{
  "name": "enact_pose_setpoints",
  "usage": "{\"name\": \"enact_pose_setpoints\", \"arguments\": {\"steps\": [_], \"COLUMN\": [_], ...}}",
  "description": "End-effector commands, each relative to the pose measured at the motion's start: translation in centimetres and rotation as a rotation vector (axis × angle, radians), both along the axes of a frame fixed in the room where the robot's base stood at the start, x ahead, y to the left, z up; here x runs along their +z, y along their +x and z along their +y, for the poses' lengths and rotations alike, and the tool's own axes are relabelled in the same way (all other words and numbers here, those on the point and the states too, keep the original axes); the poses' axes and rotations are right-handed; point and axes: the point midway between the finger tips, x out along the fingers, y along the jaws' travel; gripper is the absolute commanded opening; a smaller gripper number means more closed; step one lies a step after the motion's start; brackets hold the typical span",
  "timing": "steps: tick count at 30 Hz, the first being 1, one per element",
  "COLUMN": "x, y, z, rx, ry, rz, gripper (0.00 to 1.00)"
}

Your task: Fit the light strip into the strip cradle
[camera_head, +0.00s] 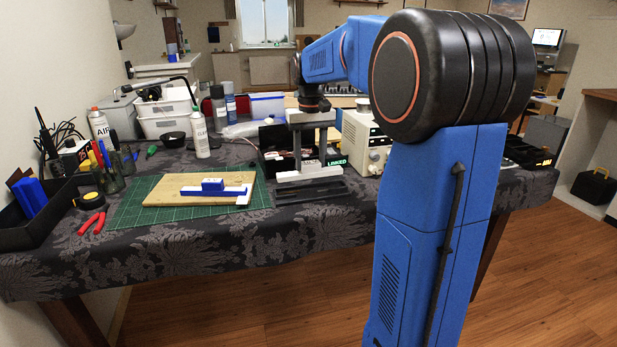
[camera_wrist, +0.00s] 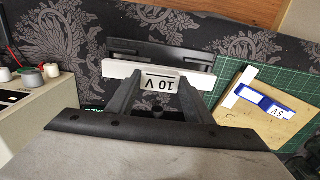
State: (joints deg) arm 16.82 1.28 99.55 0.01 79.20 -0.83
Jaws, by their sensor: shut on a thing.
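A white bar, apparently the light strip (camera_wrist: 202,80), is held crosswise in my gripper (camera_wrist: 158,86). A plate marked "10 V" shows at its middle between the fingers. In the head view the strip (camera_head: 296,175) is level and low over the table, with my gripper (camera_head: 297,160) above it. A black slotted tray, apparently the strip cradle (camera_wrist: 165,48), lies just beyond the strip in the wrist view. In the head view the cradle (camera_head: 312,193) lies flat on the cloth, in front of the strip. Strip and cradle look apart; the gap's height is unclear.
A wooden board (camera_head: 178,187) on a green mat (camera_head: 130,212) carries a blue and white piece (camera_head: 218,189), marked "5 V" in the wrist view. A dark case with a "LINKED" sign (camera_head: 336,162) and a beige instrument (camera_head: 363,140) stand close behind and right.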

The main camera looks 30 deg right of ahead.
Motion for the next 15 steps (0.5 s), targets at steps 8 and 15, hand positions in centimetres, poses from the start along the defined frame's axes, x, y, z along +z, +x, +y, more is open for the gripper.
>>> {"name": "enact_pose_setpoints", "arguments": {"steps": [8,15], "x": [-2.0,-4.7], "y": [0.0,0.0], "z": [0.0,0.0], "rx": [-0.001,-0.001], "ry": [0.0,0.0], "rz": [0.0,0.0], "gripper": [0.22,0.22]}}
